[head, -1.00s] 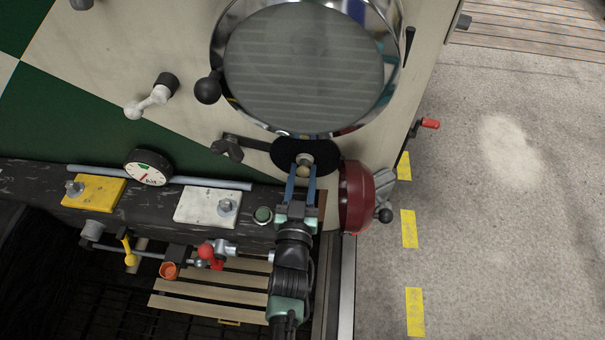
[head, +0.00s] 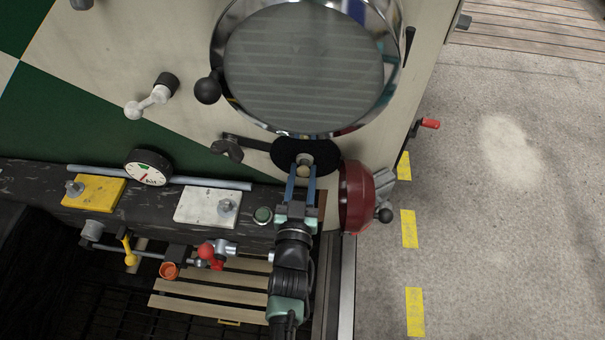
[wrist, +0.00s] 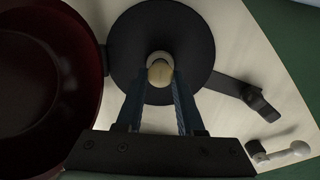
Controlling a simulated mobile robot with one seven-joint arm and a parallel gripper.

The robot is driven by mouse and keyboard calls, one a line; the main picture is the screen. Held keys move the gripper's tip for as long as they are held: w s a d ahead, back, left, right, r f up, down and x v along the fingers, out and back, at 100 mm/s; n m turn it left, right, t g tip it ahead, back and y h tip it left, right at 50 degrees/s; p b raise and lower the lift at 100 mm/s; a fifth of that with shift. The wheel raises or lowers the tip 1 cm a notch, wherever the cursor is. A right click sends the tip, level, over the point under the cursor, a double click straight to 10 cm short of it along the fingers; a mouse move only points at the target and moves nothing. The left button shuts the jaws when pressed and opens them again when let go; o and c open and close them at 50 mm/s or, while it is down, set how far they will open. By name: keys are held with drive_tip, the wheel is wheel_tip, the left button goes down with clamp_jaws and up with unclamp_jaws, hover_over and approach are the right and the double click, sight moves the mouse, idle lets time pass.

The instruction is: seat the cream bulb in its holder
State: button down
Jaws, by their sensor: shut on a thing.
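The cream bulb (head: 302,171) is between the blue fingertips of my gripper (head: 302,174), which is shut on it. In the wrist view the bulb (wrist: 160,72) shows end-on between the fingers (wrist: 160,88). The holder (head: 306,159) is a pale metal ring at the centre of a round black disc (head: 288,150). In the wrist view the holder (wrist: 159,57) shows directly behind the bulb, partly covered by it. The bulb overlaps the lower part of the holder in both views. I cannot tell how deep it sits.
A red bowl-shaped cover (head: 355,196) stands open close to the right of my gripper. A large chrome-rimmed lamp (head: 305,65) is just above the disc. A dark lever (head: 228,149) is at left. A dark ledge (head: 150,208) with plates runs below.

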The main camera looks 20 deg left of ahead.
drive_tip(key=shift+x, duration=0.8)
drive_tip(key=c, duration=0.5)
unclamp_jaws()
drive_tip(key=shift+s, duration=0.1)
drive_tip(key=p+v, duration=0.1)
drive_tip(key=v, duration=1.1)
drive_tip(key=shift+s+d, duration=0.1)
drive_tip(key=shift+s, duration=0.3)
